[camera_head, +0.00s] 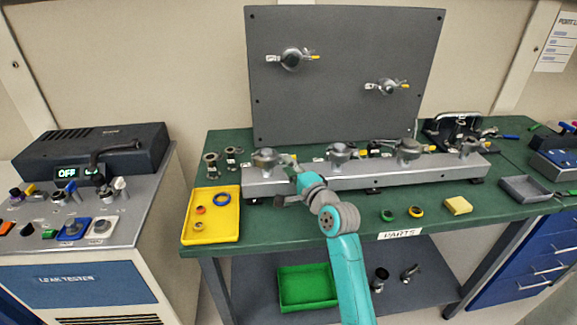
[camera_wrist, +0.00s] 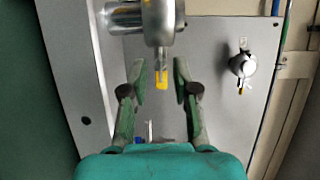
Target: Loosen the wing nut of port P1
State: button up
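My gripper (camera_head: 288,178) is in front of the left end of the grey rail in the head view, close to the leftmost clamped port (camera_head: 265,158). In the wrist view my gripper (camera_wrist: 160,80) is open, with one finger on each side of a yellow-tipped wing nut (camera_wrist: 161,80). The wing nut hangs from a silver clamp (camera_wrist: 160,22) at the top of that view. Gaps show between it and both fingers. I cannot read a P1 label on this port. In the head view my gripper hides part of the rail.
More clamped ports, such as one at the middle (camera_head: 339,152), stand along the rail (camera_head: 375,176). A dark upright panel (camera_head: 345,110) behind carries two fittings. A yellow tray (camera_head: 222,232) lies at left. A second yellow-tipped fitting (camera_wrist: 243,65) shows right in the wrist view.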

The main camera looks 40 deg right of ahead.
jog(key=shift+w+d, duration=0.1)
jog(key=shift+w, duration=0.4)
grip_shut()
